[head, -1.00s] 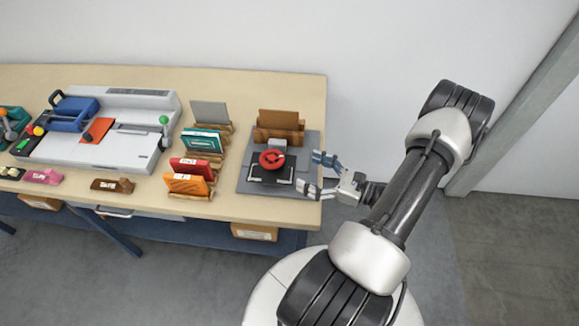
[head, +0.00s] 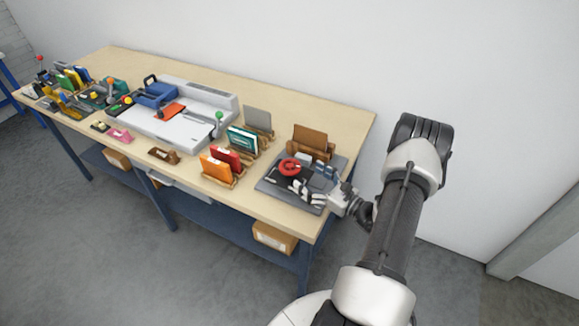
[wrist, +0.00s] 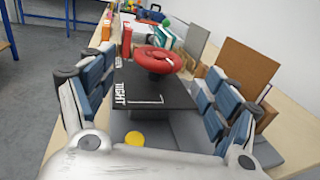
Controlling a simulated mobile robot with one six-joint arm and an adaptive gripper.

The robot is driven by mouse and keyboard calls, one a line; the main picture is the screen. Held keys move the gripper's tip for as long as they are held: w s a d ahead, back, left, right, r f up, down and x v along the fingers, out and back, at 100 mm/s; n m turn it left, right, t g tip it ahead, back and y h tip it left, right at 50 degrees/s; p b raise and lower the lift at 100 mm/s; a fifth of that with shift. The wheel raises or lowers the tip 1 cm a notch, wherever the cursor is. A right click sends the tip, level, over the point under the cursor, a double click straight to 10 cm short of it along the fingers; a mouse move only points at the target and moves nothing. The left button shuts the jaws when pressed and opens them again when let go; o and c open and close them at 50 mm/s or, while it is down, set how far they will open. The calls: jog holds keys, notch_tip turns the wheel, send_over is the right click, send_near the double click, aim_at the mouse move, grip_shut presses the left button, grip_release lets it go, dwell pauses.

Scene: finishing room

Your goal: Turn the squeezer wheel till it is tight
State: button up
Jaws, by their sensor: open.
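The red squeezer wheel (head: 290,168) sits on top of the squeezer at the right end of the bench. In the wrist view the wheel (wrist: 158,61) stands on a short dark post above a black plate (wrist: 140,90) with a white "TIGHT" label and a white corner line. My gripper (head: 311,180) is open and comes in from the right. In the wrist view its blue-padded fingers stand wide on either side, with the wheel centred ahead between them. It appears not to touch the wheel. The wheel's far side is hidden.
The squeezer stands on a grey base (head: 271,190). A brown board in a wooden holder (head: 312,139) is close behind it. Racks with red and orange books (head: 219,165) stand to the left, then a grey-white machine (head: 190,131). A yellow disc (wrist: 134,139) lies near the gripper.

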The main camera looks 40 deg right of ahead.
aim_at(289, 165)
jog(key=w, duration=0.3)
jog(key=w+a, duration=0.1)
jog(key=w, duration=0.1)
jog(key=w+b, duration=0.1)
jog(key=w, duration=0.2)
jog(key=shift+w+a, duration=0.15)
jog(key=shift+w, duration=0.2)
jog(key=shift+c, duration=0.5)
jog(key=c, duration=1)
